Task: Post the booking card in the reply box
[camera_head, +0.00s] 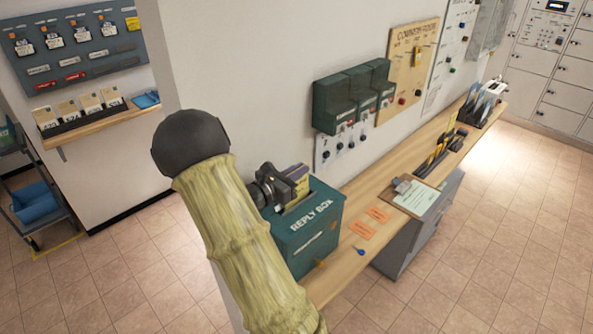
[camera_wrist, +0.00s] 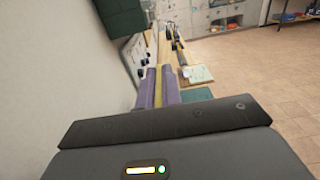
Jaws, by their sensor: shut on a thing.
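The teal reply box (camera_head: 314,236) stands at the near end of the wooden shelf, with its name on the front and an opening on top. My gripper (camera_head: 300,178) is over the top of the box. In the wrist view, my gripper (camera_wrist: 158,72) is shut on a thin yellow strip (camera_wrist: 158,90) between its purple fingers. I take this to be the booking card, seen edge-on; its face and print are hidden. A small part of the reply box (camera_wrist: 196,95) shows beside the fingers. I cannot tell whether the card's lower edge is inside the opening.
Orange slips (camera_head: 376,214) and a blue key-like item (camera_head: 360,251) lie on the shelf (camera_head: 350,195) beside the box. A clipboard (camera_head: 414,197) lies farther along. Green wall boxes (camera_head: 345,100) hang above. The wall is close behind my gripper.

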